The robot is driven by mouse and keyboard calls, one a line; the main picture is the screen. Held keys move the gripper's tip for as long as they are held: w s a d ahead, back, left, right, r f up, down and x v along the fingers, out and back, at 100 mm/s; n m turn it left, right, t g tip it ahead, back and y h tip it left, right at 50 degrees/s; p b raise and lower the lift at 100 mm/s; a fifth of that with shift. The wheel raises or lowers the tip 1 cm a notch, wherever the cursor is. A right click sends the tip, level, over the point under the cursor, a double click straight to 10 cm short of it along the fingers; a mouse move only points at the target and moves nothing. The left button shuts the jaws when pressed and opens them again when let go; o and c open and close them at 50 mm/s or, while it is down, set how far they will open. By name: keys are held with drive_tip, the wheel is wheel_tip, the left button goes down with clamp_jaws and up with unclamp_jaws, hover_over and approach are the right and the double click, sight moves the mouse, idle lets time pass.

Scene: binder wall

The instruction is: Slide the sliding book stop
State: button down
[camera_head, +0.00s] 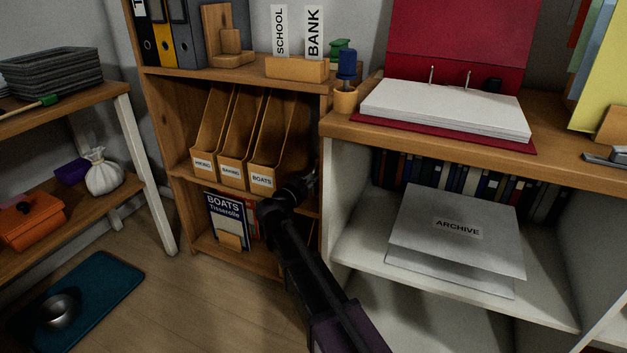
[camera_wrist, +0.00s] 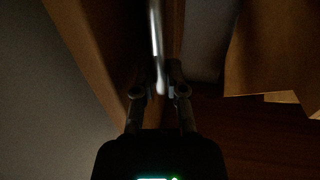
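A wooden stepped block (camera_head: 226,42) stands beside the binders on the top shelf at upper left. A smaller wooden block (camera_head: 230,242) stands in front of the BOATS book on the lower shelf. I cannot tell for certain which piece is the sliding book stop. My gripper (camera_head: 306,184) is at the right side of the wooden shelf unit, right of the BOATS magazine file. In the wrist view my gripper (camera_wrist: 160,91) has its fingers apart. A thin pale rod or edge (camera_wrist: 157,45) shows between them, with gaps on both sides; its contact is unclear.
Several magazine files (camera_head: 235,145) fill the middle shelf left of my gripper. A white cabinet (camera_head: 345,230) with ARCHIVE boxes stands close on the right. A pen cup (camera_head: 346,100) and red binder (camera_head: 455,45) are above.

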drive_tip(key=w+a, duration=0.2)
drive_tip(key=a, duration=0.5)
drive_tip(key=shift+w+a, duration=0.2)
drive_tip(key=shift+w, duration=0.15)
drive_tip(key=c, duration=1)
unclamp_jaws()
drive_tip(key=shift+o, duration=0.2)
drive_tip(key=shift+s, duration=0.15)
drive_tip(key=v, duration=1.1)
drive_tip(key=shift+s+a, duration=0.3)
drive_tip(key=shift+f, duration=0.1)
